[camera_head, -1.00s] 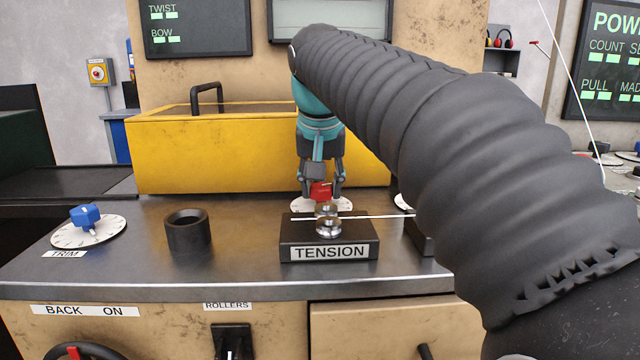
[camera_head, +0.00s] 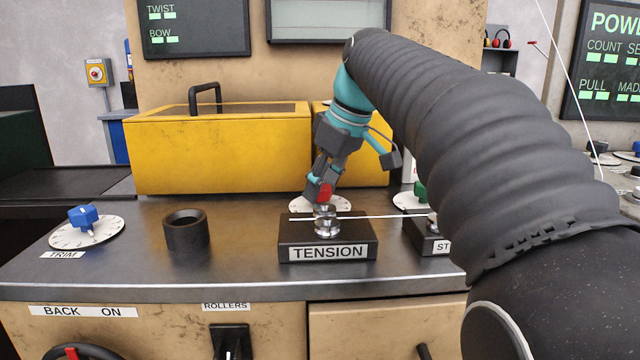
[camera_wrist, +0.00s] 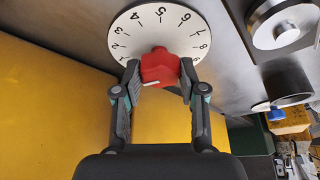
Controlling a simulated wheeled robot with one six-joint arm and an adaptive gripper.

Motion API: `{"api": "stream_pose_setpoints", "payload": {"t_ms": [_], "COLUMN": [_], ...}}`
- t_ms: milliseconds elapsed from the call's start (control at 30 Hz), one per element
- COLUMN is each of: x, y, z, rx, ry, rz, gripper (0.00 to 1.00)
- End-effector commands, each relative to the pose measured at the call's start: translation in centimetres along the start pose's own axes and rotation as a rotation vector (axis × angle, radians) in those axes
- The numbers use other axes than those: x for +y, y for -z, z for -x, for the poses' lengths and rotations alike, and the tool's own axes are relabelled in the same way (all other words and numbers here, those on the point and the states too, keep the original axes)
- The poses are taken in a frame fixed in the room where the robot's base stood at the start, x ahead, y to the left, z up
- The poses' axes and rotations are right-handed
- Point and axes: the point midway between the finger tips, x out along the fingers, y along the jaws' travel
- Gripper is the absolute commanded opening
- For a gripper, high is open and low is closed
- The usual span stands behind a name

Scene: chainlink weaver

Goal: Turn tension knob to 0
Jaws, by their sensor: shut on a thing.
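The red tension knob (camera_head: 325,191) sits on a white dial (camera_head: 300,204) behind the block labelled TENSION (camera_head: 360,250). In the wrist view the knob (camera_wrist: 160,66) is at the centre of the numbered dial (camera_wrist: 120,38), with a white mark on its near side. In the head view my gripper (camera_head: 322,184) leans over the dial, and the TENSION block's metal roller partly covers the dial.
A white strand (camera_head: 385,216) runs right from the roller (camera_head: 326,221) on the TENSION block. A yellow box (camera_head: 220,150) stands close behind. A black cup (camera_head: 187,232) and a blue knob (camera_head: 85,215) on the TRIM dial stand left. A green knob (camera_head: 420,192) is at right.

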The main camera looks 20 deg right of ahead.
Motion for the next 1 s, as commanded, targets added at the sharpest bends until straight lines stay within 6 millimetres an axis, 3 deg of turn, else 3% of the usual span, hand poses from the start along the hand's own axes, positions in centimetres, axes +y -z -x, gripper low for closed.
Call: {"api": "stream_pose_setpoints", "payload": {"t_ms": [500, 1000], "x": [0.15, 0.12], "y": [-0.02, -0.01], "z": [-0.14, -0.16], "rx": [-0.003, -0.003], "ry": [0.118, 0.135], "rz": [0.28, 0.319], "gripper": [0.06, 0.06]}}
